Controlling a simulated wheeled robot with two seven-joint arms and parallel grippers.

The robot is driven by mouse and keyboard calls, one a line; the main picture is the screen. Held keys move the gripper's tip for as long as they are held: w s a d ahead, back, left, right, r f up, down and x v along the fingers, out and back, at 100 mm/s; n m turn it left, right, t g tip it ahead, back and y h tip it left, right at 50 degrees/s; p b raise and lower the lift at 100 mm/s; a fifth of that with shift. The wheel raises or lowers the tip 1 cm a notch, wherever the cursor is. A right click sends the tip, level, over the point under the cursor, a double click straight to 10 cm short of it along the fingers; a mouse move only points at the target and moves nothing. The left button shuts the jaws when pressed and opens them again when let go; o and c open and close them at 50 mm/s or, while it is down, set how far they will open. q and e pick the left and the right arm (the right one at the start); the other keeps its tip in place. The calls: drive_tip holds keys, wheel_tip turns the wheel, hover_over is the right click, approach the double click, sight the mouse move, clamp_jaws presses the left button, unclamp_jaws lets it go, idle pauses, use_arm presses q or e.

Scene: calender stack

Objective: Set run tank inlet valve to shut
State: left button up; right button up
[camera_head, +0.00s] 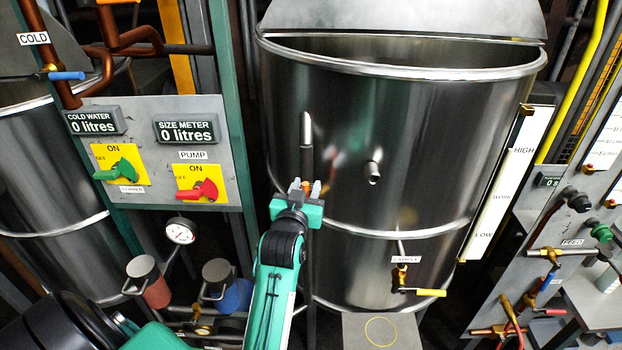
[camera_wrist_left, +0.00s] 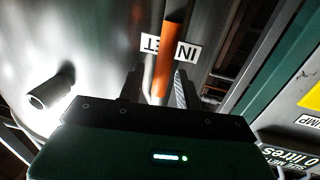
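The run tank (camera_head: 420,150) is the large steel vessel in the middle of the head view. My left gripper (camera_head: 305,188) is upright against its front left, by a vertical pipe (camera_head: 307,150). In the left wrist view an orange valve handle (camera_wrist_left: 165,55) stands in front of a white label reading INLET (camera_wrist_left: 189,51), seen upside down. The lower end of the handle lies between the two fingers of my left gripper (camera_wrist_left: 158,88), which are apart with small gaps beside it. The valve body is hidden. My right gripper is not in view.
A panel (camera_head: 140,190) with green and red switches is to the left. A sample valve with a yellow handle (camera_head: 431,293) is low on the tank. A short spout (camera_head: 374,172) sticks out of the tank. A red jug (camera_head: 150,284) and a blue jug (camera_head: 232,290) stand lower left.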

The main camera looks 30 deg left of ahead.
use_arm(q)
drive_tip(key=shift+w+a, duration=0.1)
drive_tip(key=shift+w, duration=0.05)
drive_tip(key=shift+r, duration=0.15)
drive_tip(key=shift+c, duration=0.4)
clamp_jaws()
